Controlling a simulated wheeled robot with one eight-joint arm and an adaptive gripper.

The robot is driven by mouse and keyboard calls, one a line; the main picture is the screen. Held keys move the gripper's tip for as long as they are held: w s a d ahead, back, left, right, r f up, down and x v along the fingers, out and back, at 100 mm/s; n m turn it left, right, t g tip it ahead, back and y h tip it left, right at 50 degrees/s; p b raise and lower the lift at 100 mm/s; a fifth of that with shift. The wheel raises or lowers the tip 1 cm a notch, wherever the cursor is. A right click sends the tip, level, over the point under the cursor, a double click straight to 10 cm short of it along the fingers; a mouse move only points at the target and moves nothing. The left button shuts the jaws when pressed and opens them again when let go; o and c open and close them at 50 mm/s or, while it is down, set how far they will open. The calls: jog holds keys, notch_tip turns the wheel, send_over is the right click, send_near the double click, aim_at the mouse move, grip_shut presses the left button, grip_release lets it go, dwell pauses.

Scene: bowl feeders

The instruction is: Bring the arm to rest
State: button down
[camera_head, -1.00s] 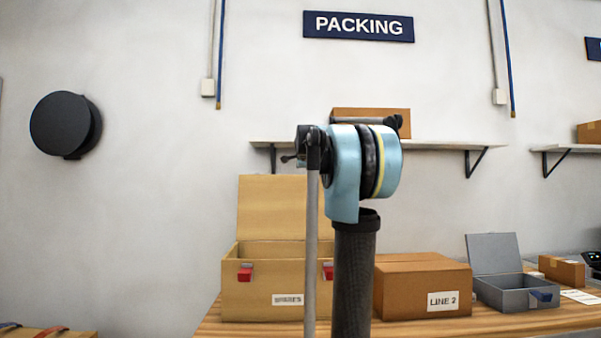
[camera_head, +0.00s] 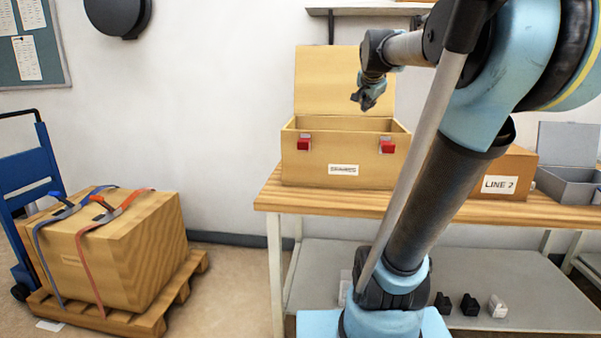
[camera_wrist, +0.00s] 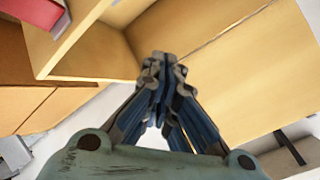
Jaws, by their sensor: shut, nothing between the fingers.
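My arm stands raised at the right of the head view, with its upper part bent over toward the left. My gripper (camera_head: 362,101) is in front of the open lid of a wooden box (camera_head: 310,170), above the box's opening as seen from the head. In the wrist view my gripper (camera_wrist: 160,62) has its fingers together with nothing between them. The wooden box also shows in the wrist view, with its lid (camera_wrist: 235,75) behind the fingers. How far the gripper is from the lid cannot be told.
The box stands on a wooden table (camera_head: 268,200), beside a "LINE 2" carton (camera_head: 515,165) and a grey metal box (camera_head: 570,187). A lower shelf (camera_head: 325,262) holds small parts. A strapped crate (camera_head: 140,255) on a pallet and a blue hand truck (camera_head: 30,170) stand at left.

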jog(key=s+a+f+n+g+y, duration=0.1)
jog(key=s+f+n+g, duration=0.3)
jog(key=s+f, duration=1.2)
jog(key=s+a+f+n+g, duration=0.3)
jog(key=s+f+n, duration=0.5)
jog(key=s+f, duration=0.8)
notch_tip(320, 180, down, 3)
jog(key=shift+s+a+f+g+y, duration=0.2)
jog(key=shift+s+g+y, duration=0.15)
jog(key=shift+g+y, duration=0.05)
jog(key=shift+w+f, duration=0.2)
jog(key=shift+w, duration=0.25)
